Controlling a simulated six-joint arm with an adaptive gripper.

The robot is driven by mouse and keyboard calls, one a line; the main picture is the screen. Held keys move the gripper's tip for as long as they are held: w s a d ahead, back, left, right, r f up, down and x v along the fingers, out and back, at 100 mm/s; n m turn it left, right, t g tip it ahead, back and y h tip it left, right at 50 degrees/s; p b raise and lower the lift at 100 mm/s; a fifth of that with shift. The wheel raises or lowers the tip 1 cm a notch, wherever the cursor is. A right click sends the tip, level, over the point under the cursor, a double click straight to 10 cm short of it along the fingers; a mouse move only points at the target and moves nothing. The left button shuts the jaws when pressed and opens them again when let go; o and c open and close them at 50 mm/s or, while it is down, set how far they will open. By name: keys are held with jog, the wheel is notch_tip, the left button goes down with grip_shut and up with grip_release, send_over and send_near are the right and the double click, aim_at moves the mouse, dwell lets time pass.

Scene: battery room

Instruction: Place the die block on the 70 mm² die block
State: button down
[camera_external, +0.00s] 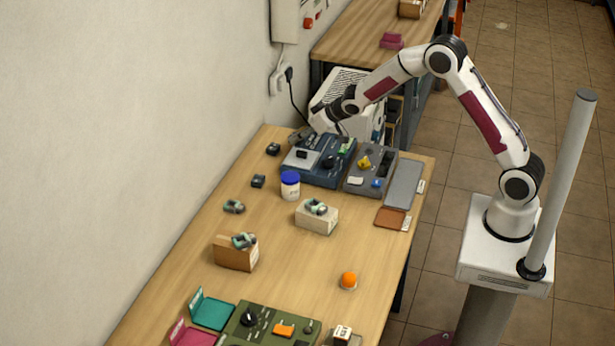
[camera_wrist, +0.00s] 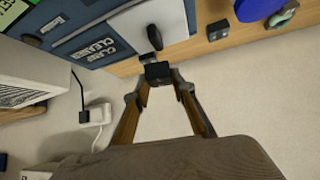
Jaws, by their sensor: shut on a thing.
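My gripper (camera_wrist: 158,76) is shut on a small dark die block (camera_wrist: 158,71), held between its two fingertips in the wrist view. In the external view my gripper (camera_external: 297,137) is low at the far left end of the table, beside the blue unit. A small dark block (camera_external: 273,148) shows just left of it. Another dark block (camera_external: 258,181) sits on the table left of the blue-lidded jar; a dark block with two pale marks (camera_wrist: 218,30) shows near the blue lid in the wrist view. No size marking is readable.
The blue unit (camera_external: 325,172) and grey unit (camera_external: 371,168) stand at the table's far end. The blue-lidded jar (camera_external: 290,187) and crimp tools on boxes (camera_external: 316,217) stand nearer. The wall runs close along the left; a plug (camera_wrist: 95,115) shows there. The central table is mostly clear.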

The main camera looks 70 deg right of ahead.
jog(key=w+d+r+m+h, duration=0.1)
jog(key=w+d, duration=0.4)
jog(key=w, duration=0.6)
jog(key=shift+r+m+h, duration=0.3)
jog(key=shift+r+m, duration=0.3)
jog(key=shift+r, duration=0.2)
jog(key=shift+d, duration=0.1)
send_over(275, 147)
jog(key=shift+s+f, duration=0.1)
jog(key=shift+f, duration=3)
jog(key=shift+f, duration=1.9)
jog(key=shift+f, duration=0.1)
jog(key=c, duration=1.7)
grip_release()
